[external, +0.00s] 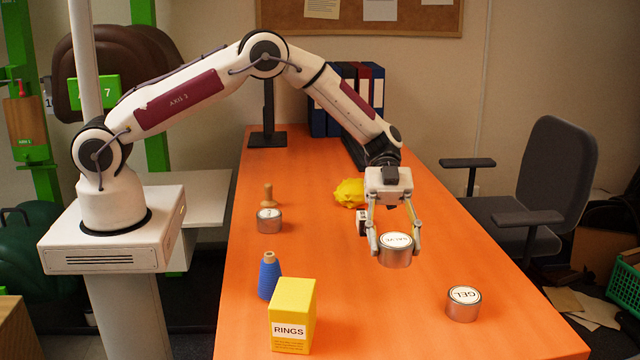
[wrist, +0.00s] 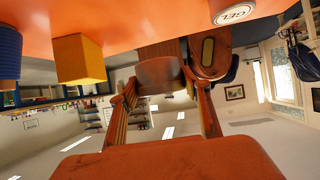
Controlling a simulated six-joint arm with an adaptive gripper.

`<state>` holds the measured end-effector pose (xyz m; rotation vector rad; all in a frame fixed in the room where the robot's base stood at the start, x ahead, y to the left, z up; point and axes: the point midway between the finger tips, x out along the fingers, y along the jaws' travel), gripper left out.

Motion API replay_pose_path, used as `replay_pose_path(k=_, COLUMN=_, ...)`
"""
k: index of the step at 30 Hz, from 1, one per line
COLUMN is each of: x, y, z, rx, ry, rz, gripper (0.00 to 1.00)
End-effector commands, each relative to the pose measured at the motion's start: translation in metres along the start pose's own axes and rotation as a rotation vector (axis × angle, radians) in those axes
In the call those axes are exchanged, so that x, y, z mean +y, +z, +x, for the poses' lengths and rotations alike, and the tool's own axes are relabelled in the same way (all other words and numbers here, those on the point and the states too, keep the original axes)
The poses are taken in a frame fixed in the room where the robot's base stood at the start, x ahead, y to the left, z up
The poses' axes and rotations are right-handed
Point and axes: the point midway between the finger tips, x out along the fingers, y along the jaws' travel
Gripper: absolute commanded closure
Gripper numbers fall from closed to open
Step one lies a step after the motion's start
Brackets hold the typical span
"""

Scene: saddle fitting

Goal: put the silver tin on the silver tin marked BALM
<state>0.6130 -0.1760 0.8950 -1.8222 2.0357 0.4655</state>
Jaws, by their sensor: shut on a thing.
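My gripper (external: 396,245) is shut on a silver tin (external: 396,258) with a white lid label, over the right part of the orange table. The label is upside down and too small to read surely. Its exact height above the table is hard to judge. A second silver tin (external: 269,225) stands on the left side of the table; its lid lettering is too small to read. A third silver tin (external: 463,308), marked GEL, stands at the right front; its lid also shows at the top of the wrist view (wrist: 233,13).
A wooden peg-shaped piece (external: 268,196) stands just behind the left tin. A blue spool (external: 269,278) and a yellow RINGS box (external: 292,305) stand at the left front. A yellow lump (external: 349,193) lies behind my gripper. The table's middle (external: 325,250) is clear.

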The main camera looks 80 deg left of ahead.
Motion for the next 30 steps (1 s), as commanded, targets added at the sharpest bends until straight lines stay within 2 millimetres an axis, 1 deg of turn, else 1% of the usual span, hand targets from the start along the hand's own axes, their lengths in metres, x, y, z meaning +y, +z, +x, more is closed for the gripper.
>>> replay_pose_path(k=1, x=-0.004, y=0.003, z=-0.016, rx=0.000, ry=-0.024, rz=-0.009, gripper=0.78)
replay_pose_path(k=5, x=-0.008, y=0.012, z=-0.054, rx=0.000, ry=-0.077, rz=-0.039, gripper=0.78)
replay_pose_path(k=9, x=-0.005, y=0.023, z=-0.093, rx=0.000, ry=-0.138, rz=-0.073, gripper=0.78)
replay_pose_path(k=14, x=0.003, y=0.036, z=-0.135, rx=0.000, ry=-0.210, rz=-0.113, gripper=0.78)
replay_pose_path(k=18, x=0.013, y=0.047, z=-0.171, rx=0.000, ry=-0.277, rz=-0.150, gripper=0.78)
replay_pose_path(k=23, x=0.029, y=0.060, z=-0.209, rx=0.001, ry=-0.354, rz=-0.191, gripper=0.78)
replay_pose_path(k=30, x=0.059, y=0.078, z=-0.259, rx=0.000, ry=-0.468, rz=-0.254, gripper=0.78)
